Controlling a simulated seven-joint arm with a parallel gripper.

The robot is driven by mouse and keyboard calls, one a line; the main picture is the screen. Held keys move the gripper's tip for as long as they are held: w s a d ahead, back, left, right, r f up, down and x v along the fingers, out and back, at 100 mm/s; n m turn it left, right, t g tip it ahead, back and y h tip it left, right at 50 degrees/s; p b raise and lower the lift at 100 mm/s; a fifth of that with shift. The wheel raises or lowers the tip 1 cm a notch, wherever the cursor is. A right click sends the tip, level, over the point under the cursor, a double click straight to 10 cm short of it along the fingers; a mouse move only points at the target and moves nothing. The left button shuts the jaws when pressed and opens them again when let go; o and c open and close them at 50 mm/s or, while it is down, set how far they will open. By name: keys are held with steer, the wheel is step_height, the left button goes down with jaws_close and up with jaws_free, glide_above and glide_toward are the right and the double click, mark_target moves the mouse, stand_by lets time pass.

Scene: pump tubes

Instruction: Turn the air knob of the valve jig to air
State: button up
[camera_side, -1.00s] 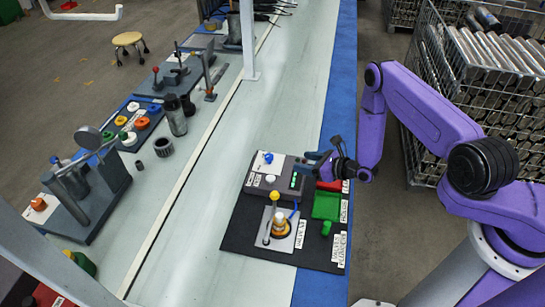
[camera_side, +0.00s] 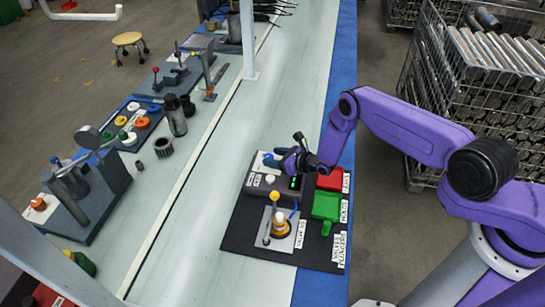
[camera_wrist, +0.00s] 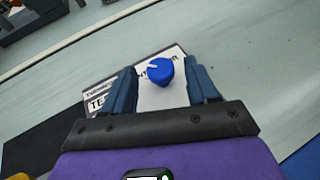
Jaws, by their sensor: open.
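The valve jig (camera_side: 262,186) is a dark grey box on the black mat in the side view. Its blue air knob, with a white pointer mark, shows clearly in the wrist view (camera_wrist: 158,71) on a white label plate. The mark points to the upper left in that view. My gripper (camera_side: 272,160) is over the far end of the jig. Its blue fingers are open, one on each side of the knob, with visible gaps in the wrist view.
A red block (camera_side: 330,181) and a green box (camera_side: 326,206) stand right of the jig. A plate with an orange-and-white part and a yellow-topped lever (camera_side: 275,197) stands in front. The pale bench (camera_side: 215,190) left of the mat is clear.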

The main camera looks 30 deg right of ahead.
steer(key=shift+w+a+f, duration=0.2)
steer(key=shift+w+f, duration=0.05)
steer(key=shift+w, duration=0.35)
steer(key=c, duration=1)
steer(key=shift+a+m+t+h, duration=0.1)
steer(key=shift+m+t+h, duration=0.2)
steer(key=shift+m+h, duration=0.55)
steer(key=o, duration=1)
